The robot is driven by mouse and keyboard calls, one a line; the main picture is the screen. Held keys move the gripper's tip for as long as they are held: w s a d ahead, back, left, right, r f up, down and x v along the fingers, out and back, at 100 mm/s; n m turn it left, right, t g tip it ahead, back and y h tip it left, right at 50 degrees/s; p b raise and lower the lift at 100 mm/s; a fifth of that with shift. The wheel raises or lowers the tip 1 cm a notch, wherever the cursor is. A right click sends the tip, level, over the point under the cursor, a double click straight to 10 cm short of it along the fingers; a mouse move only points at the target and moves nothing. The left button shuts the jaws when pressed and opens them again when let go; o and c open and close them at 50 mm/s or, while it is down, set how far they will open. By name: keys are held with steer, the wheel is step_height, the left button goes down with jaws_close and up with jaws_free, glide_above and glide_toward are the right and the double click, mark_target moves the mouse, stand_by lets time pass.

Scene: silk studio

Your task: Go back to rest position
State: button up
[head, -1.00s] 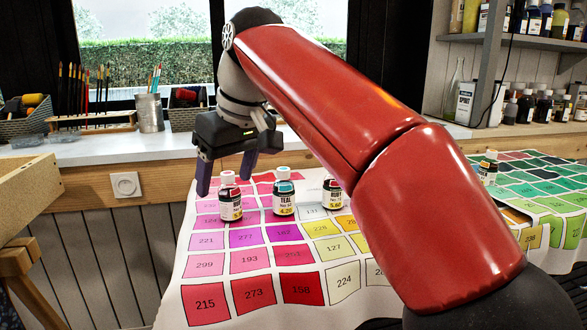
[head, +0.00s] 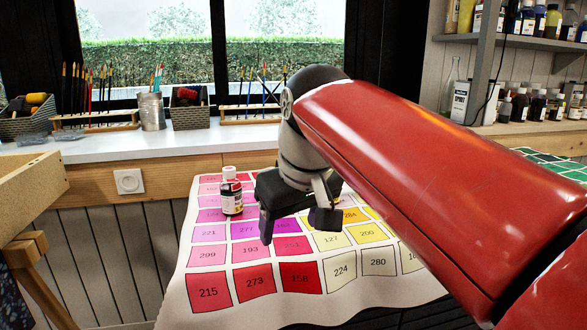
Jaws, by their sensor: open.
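My gripper (head: 294,230) hangs over the colour-chart cloth (head: 330,299) with its two fingers apart and nothing between them. It is above the middle of the cloth, to the right of a small dye bottle (head: 231,194). The bottle stands upright, with a white and red cap and a dark label. My red arm covers the right part of the cloth, and my gripper covers the area behind it. The teal and ruby bottles are hidden from view.
A wooden box (head: 30,190) stands at the left edge. The windowsill (head: 100,152) holds a brush jar (head: 151,111), brush racks and baskets. Shelves of bottles (head: 535,105) are at the upper right. The front left of the cloth is clear.

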steer(key=s+d+f+m+h, duration=0.1)
steer(key=s+d+f+m, duration=0.2)
steer(key=s+d+f, duration=0.3)
steer(key=s+d+f+m+t, duration=0.1)
steer(key=s+d+f+m, duration=0.2)
steer(key=s+d+f, duration=0.4)
step_height(320, 180, down, 6)
steer(key=d, duration=0.2)
steer(key=shift+s+d+h, duration=0.3)
steer(key=shift+h, duration=0.1)
